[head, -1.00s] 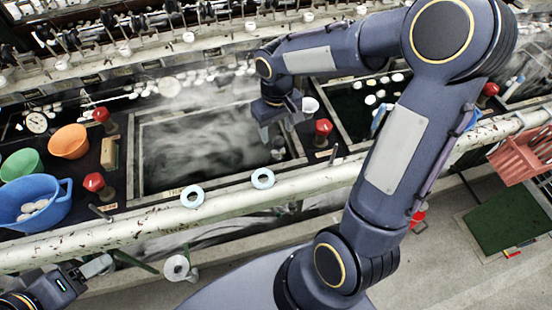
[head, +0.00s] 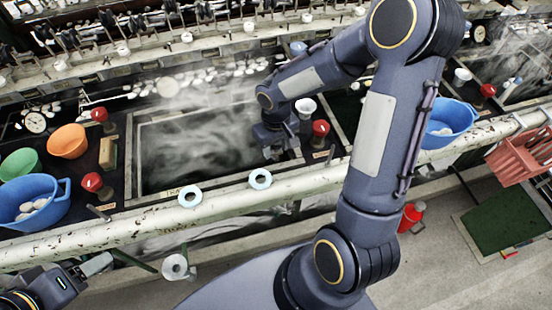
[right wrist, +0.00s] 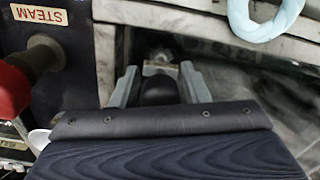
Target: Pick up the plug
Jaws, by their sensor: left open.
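My right gripper (head: 277,154) reaches down over the front right corner of the steaming basin (head: 140,150). In the right wrist view its two grey fingers (right wrist: 160,75) stand apart. A dark rounded thing (right wrist: 159,90) shows between them, and a small pale fitting (right wrist: 160,56) lies just beyond the fingertips. I cannot tell whether either is the plug, or whether the fingers touch anything; no plug is clear in the head view. My left gripper (head: 100,264) is open and empty at the lower left, in front of the pipe.
A pale pipe (head: 125,228) runs along the front, with two light blue rings (head: 260,179) on it. Red knobs (head: 320,128) stand beside the basin. A white cup (head: 306,107) is close to my right wrist. Blue, green and orange bowls (head: 68,141) stand at left.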

